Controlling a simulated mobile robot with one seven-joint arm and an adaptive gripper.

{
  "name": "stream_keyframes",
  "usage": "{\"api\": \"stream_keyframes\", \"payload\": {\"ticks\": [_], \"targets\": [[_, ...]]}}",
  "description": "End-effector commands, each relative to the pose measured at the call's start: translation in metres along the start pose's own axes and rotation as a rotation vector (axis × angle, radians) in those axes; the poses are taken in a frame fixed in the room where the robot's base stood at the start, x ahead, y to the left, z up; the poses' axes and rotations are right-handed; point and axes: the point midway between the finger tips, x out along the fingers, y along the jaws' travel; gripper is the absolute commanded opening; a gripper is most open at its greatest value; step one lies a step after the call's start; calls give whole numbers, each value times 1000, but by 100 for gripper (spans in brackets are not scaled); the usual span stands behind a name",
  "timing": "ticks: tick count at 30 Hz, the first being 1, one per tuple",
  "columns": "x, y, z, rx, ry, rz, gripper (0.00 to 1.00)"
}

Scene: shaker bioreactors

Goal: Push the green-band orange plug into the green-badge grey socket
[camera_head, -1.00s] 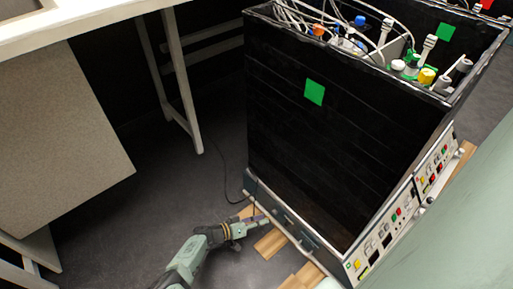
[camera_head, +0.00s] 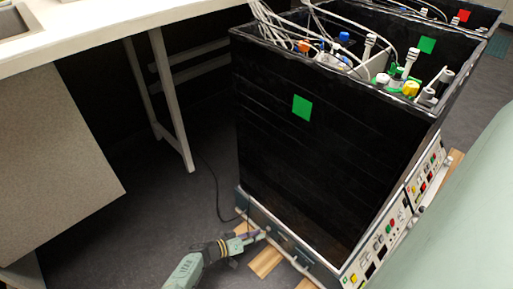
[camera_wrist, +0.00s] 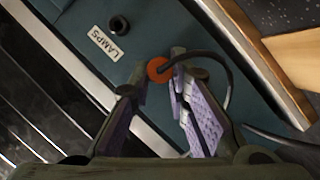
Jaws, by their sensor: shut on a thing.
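The orange plug (camera_wrist: 157,69) shows in the wrist view as a small round orange end at my fingertips, with a black cable curving off to the right. No green band shows on it. My gripper (camera_wrist: 160,88) has purple pads and is shut on the plug, close over a dark teal panel (camera_wrist: 65,60). I cannot tell whether the plug touches the panel or sits in a hole. In the head view my gripper (camera_head: 258,238) is at the low strip of the black cabinet (camera_head: 330,150). A green square badge (camera_head: 302,108) is on that cabinet. I cannot make out the grey socket.
A dark round socket (camera_wrist: 119,25) sits beside a white LAMPS label (camera_wrist: 106,44) on the panel. Wooden boards (camera_head: 266,262) lie under the cabinet's edge. A white table leg (camera_head: 172,100) stands at left. Dark floor (camera_head: 120,230) is free to the left.

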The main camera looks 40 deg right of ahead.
Motion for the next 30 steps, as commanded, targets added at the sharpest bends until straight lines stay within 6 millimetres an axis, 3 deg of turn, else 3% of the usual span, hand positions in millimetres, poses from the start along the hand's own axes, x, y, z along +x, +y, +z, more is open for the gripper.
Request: {"api": "stream_keyframes", "payload": {"ticks": [30], "targets": [[9, -1, -4, 0, 0, -1, 0]]}}
